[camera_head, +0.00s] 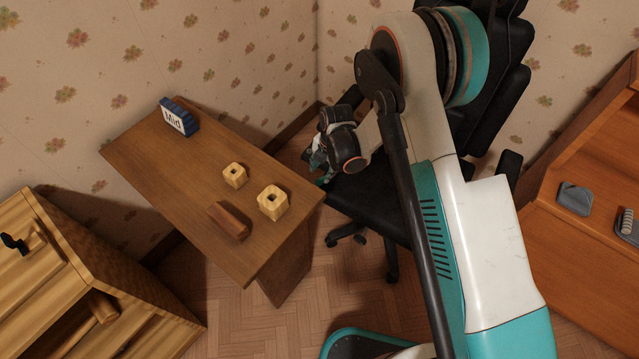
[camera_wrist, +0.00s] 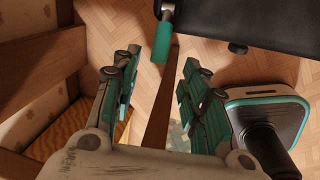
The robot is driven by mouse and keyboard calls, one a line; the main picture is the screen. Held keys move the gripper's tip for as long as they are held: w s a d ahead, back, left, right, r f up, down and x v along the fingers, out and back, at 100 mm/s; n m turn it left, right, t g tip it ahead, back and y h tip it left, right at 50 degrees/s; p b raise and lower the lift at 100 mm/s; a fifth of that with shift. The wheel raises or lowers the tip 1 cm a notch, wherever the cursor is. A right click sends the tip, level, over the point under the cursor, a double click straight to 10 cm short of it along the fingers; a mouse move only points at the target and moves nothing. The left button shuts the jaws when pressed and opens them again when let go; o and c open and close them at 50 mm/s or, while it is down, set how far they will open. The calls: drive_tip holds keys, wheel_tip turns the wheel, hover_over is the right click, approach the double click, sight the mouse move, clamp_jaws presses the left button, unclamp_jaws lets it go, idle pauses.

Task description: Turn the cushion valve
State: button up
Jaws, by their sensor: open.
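My gripper (camera_wrist: 161,60) is open, with its green-padded fingers spread apart in the wrist view. In the head view my gripper (camera_head: 318,162) hangs beside the black chair (camera_head: 365,200), between it and the desk. A small teal cylinder (camera_wrist: 164,41) on a grey stem shows at the chair's edge in the wrist view, beyond and between the fingertips. It may be the cushion valve, but I cannot tell for certain. No contact with it is visible. A dark knob (camera_wrist: 238,48) sits on the edge of the chair seat (camera_wrist: 245,18). In the head view my arm hides part of the chair.
A wooden desk (camera_head: 150,165) stands left of the chair, holding a blue "Mid" sign (camera_head: 179,118), two holed blocks and a brown block (camera_head: 228,221). A wooden cabinet (camera_head: 100,265) is at lower left, and an orange-brown table (camera_head: 560,240) at right. Some floor (camera_head: 235,305) is clear.

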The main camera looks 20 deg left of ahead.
sight(320, 180)
drive_tip(key=f+b, duration=0.1)
drive_tip(key=f, duration=0.2)
drive_tip(key=a+f+b, duration=0.1)
drive_tip(key=f, duration=0.2)
drive_tip(key=f+b, duration=0.1)
drive_tip(key=f, duration=0.2)
drive_tip(key=shift+w+a+f, duration=0.15)
drive_tip(key=shift+w+a, duration=0.05)
drive_tip(key=shift+w, duration=0.15)
clamp_jaws()
